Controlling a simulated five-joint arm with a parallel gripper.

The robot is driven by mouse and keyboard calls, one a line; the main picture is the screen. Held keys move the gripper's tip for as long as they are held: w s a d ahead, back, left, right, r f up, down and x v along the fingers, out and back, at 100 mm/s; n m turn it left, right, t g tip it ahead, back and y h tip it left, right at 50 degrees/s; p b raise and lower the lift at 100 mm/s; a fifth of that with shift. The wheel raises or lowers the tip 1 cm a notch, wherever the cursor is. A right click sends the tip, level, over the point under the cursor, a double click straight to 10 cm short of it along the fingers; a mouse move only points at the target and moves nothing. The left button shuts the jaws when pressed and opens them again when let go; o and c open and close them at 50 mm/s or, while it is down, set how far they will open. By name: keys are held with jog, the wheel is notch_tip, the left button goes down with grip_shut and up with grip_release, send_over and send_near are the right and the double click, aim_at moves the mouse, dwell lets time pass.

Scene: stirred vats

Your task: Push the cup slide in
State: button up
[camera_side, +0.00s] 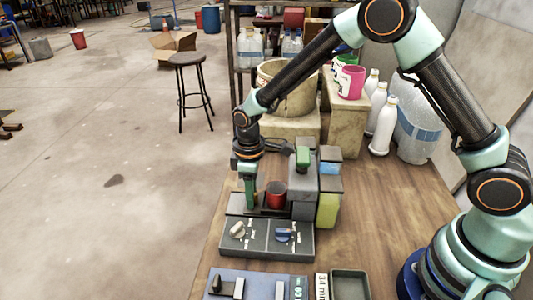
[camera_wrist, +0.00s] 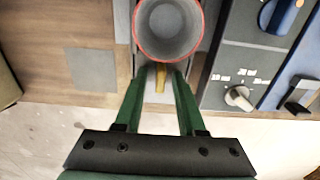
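A red cup (camera_side: 276,195) with a grey inside stands upright on the cup slide of the machine. In the wrist view the cup (camera_wrist: 168,30) is at the top, seen from above, in a light grey channel. A small yellowish tab (camera_wrist: 160,78) sticks out below the cup, probably the slide's handle. My gripper (camera_side: 250,205) points down just left of the cup. In the wrist view my gripper (camera_wrist: 161,72) has its green fingers apart, one on each side of the tab. Whether the fingertips touch the tab or cup is unclear.
A dark control panel with a pale knob (camera_side: 238,229) and a blue knob (camera_side: 283,235) is at the machine's front. A green-yellow container (camera_side: 328,208) stands to its right. A dark tray (camera_side: 350,284) lies nearer. White bottles (camera_side: 384,124) stand behind on the wooden table.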

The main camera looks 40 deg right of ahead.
dwell(0.3)
notch_tip(320, 180, up, 12)
dwell(0.5)
jog(key=shift+r, duration=0.1)
notch_tip(320, 180, down, 11)
jog(key=shift+r, duration=0.15)
dwell(0.7)
grip_shut()
dwell(1.3)
